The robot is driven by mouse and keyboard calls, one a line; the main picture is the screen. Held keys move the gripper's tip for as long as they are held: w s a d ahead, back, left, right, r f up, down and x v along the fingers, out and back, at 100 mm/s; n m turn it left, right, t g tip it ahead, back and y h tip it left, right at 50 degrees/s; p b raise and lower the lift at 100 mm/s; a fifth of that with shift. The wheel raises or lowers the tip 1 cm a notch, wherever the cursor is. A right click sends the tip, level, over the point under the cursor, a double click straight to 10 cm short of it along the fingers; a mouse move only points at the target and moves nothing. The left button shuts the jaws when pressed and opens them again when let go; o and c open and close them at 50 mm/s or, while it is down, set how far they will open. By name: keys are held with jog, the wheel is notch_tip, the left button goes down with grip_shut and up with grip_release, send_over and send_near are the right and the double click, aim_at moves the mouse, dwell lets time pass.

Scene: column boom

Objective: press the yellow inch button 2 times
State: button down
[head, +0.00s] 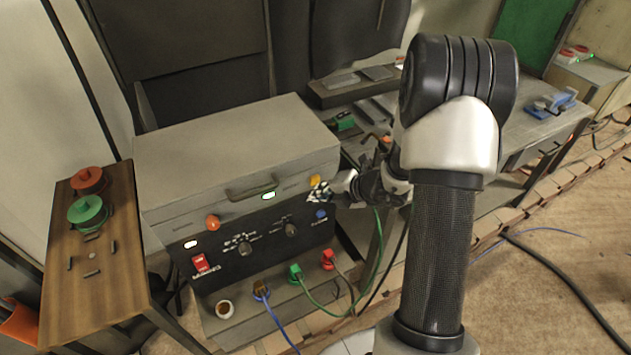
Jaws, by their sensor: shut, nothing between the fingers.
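The yellow inch button (314,180) is on the upper front of a grey machine box, near its right end. My gripper (319,192) is shut with nothing in it. Its checkered fingertips are right at the button, just below and to the right of it in the head view. I cannot tell whether they touch the button or stand a little apart from it. The button's lower edge is close behind the fingertips.
The box front also has an orange button (212,222), a red switch (199,263), knobs and a blue button (321,214). Blue, green and red plugs with cables (295,272) stick out below. A wooden stand (91,258) is left; a workbench (519,140) is right.

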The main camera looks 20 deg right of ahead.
jog(key=shift+w, duration=0.2)
jog(key=shift+w, duration=0.25)
jog(key=shift+w+p, duration=0.4)
jog(key=shift+w, duration=0.1)
dwell(0.6)
dwell(0.4)
jog(key=shift+s, duration=0.95)
jog(key=s, duration=0.5)
jog(key=shift+d+b, duration=0.1)
jog(key=shift+b, duration=0.2)
dwell(1.4)
